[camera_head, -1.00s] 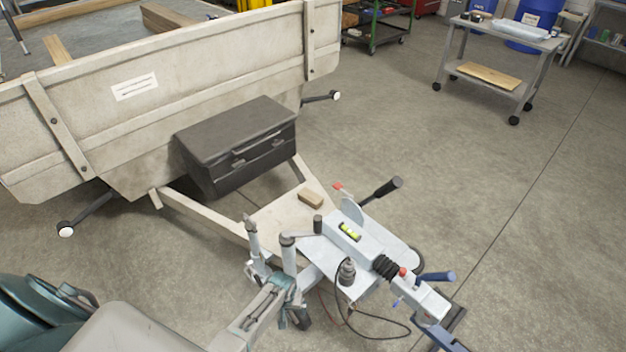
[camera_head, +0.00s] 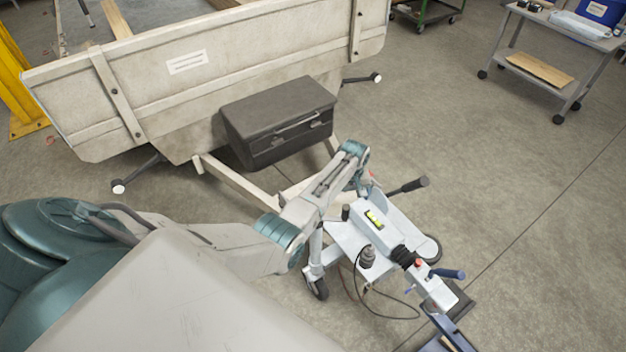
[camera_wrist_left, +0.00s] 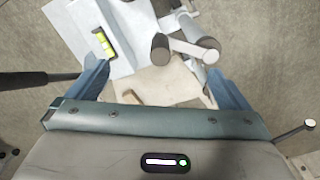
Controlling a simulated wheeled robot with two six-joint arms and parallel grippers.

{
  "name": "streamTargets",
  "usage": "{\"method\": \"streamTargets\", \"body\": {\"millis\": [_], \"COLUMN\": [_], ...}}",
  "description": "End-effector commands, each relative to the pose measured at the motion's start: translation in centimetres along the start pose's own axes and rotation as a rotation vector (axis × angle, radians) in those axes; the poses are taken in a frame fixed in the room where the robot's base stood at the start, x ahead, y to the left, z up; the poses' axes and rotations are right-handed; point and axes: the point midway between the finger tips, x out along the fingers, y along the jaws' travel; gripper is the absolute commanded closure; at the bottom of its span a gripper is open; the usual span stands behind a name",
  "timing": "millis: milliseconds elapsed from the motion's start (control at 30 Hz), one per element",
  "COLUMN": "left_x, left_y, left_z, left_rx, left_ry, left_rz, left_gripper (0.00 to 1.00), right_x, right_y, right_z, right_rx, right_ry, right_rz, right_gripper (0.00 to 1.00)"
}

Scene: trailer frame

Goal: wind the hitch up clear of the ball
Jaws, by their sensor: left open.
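The hitch (camera_head: 437,292) is the pale coupling head at the front of the drawbar, with a blue lever (camera_head: 447,273). The ball beneath it is hidden. The jack tube (camera_head: 316,245) stands upright beside the drawbar, its wheel (camera_head: 318,288) on the floor. Its crank has a dark knob (camera_head: 346,212); the knob also shows in the left wrist view (camera_wrist_left: 160,48). My left gripper (camera_wrist_left: 158,72) is open above the crank. The knob lies beyond and between its two blue fingers, and no grip on it shows.
A green-yellow spirit level (camera_head: 374,218) lies on the drawbar. A black-gripped brake lever (camera_head: 408,187) sticks out behind it. A dark toolbox (camera_head: 278,120) sits before the trailer body (camera_head: 240,75). A cable (camera_head: 385,312) loops at the front.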

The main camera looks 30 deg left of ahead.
Motion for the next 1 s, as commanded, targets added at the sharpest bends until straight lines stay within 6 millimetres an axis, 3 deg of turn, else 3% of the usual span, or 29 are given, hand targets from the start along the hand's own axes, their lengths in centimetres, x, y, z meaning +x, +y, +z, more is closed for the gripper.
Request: {"method": "streamTargets", "body": {"millis": [267, 600, 667, 1000], "left_x": [3.4, 8.2, 8.3, 7.8], "left_y": [0.0, 0.0, 0.0, 0.0], "left_z": [0.0, 0.0, 0.0, 0.0], "left_rx": [0.001, 0.001, 0.001, 0.001], "left_ry": [-0.002, 0.001, 0.001, 0.001], "left_rz": [-0.002, 0.0, 0.001, 0.0], "left_gripper": [0.0, 0.0, 0.02, 0.69], "right_x": [0.0, 3.7, 3.9, 3.4], "right_y": [0.0, -0.3, -0.4, -0.4], "right_z": [0.0, 0.3, 0.4, 0.3], "right_rx": [0.0, 0.0, 0.0, 0.001], "right_ry": [0.0, 0.0, 0.0, 0.0], "right_rz": [0.0, 0.0, -0.001, -0.002], "right_gripper": [1.0, 1.0, 1.0, 1.0]}}
